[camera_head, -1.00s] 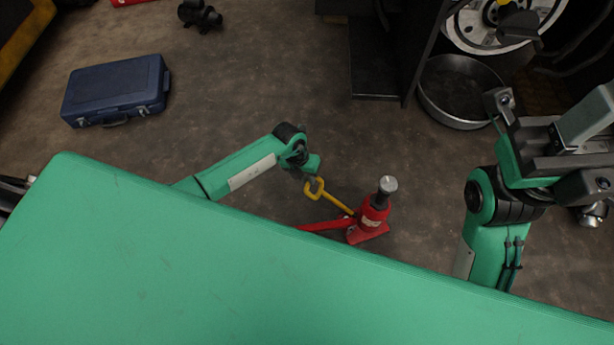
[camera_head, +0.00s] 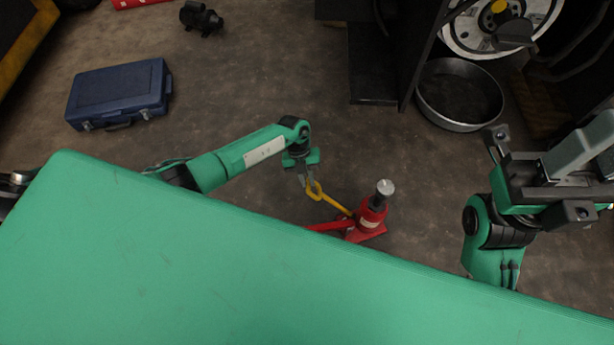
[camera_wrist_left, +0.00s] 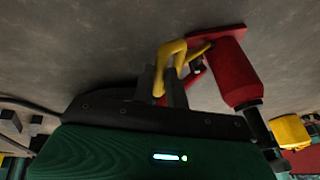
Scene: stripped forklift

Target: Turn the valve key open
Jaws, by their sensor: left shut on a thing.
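The valve key (camera_head: 332,202) is a yellow bar with a loop handle, leaning against the base of a red bottle jack (camera_head: 370,217). My left gripper (camera_head: 308,184) is shut on the loop end, just left of the jack. In the left wrist view, the yellow key (camera_wrist_left: 172,52) sits between the fingers of my left gripper (camera_wrist_left: 164,84), and its far end reaches the jack (camera_wrist_left: 237,70). Its seat at the jack's base is partly hidden. My right gripper (camera_head: 545,170) is at the right, away from the jack; its jaw opening is unclear.
A green padded surface (camera_head: 200,260) fills the foreground and hides part of the floor. A red lever (camera_head: 328,227) extends left from the jack. A blue case (camera_head: 118,93) lies at left. A round metal pan (camera_head: 458,122) and a wheel stand upper right. Floor behind the jack is clear.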

